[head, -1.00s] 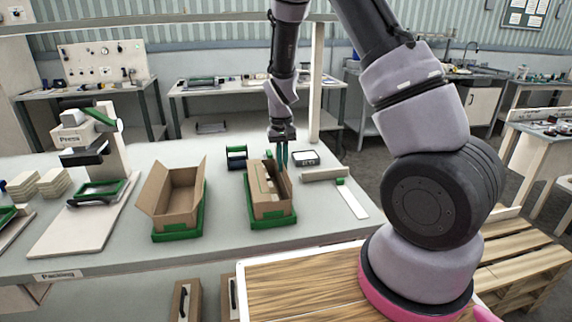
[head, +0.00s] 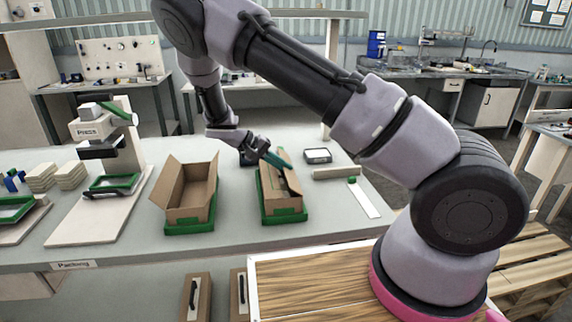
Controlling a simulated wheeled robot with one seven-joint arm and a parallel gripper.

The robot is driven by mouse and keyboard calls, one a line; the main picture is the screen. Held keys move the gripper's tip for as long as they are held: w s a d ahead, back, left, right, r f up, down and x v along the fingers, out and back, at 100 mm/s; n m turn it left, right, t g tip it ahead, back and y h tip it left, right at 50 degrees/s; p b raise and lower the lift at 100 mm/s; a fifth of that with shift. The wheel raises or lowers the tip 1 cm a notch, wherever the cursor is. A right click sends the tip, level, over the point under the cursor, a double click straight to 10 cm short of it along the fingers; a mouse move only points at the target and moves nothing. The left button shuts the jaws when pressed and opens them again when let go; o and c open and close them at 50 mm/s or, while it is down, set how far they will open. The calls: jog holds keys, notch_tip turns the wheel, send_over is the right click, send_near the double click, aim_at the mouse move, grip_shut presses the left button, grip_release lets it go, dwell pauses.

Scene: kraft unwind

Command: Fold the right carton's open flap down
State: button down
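The right carton (head: 283,207) is a brown cardboard box seated in a green tray (head: 284,218) on the grey bench. Its left side looks covered by a flap, and another flap (head: 284,157) shows raised at its back right, partly hidden by my gripper. My gripper (head: 288,178) reaches in from the back left, tilted, with its dark and teal fingers lying across the carton's top right part. I cannot tell whether the fingers touch the flap, nor how far apart they are. Nothing is visibly held.
The left carton (head: 187,199) stands open in its own green tray. Behind the right carton lies a small device with a white top (head: 317,155); to its right are a beige bar (head: 334,173) and a white strip (head: 364,198). A press (head: 112,140) stands at the left.

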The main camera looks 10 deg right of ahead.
jog(key=shift+a+f+h, duration=0.25)
jog(key=shift+f+h, duration=0.1)
jog(key=shift+h, duration=0.55)
jog(key=c, duration=1)
grip_release()
jog(key=shift+c, duration=0.2)
jog(key=shift+a, duration=0.1)
jog(key=v, duration=1)
jog(key=shift+a+r, duration=0.15)
jog(key=shift+a, duration=0.1)
jog(key=shift+c, duration=0.3)
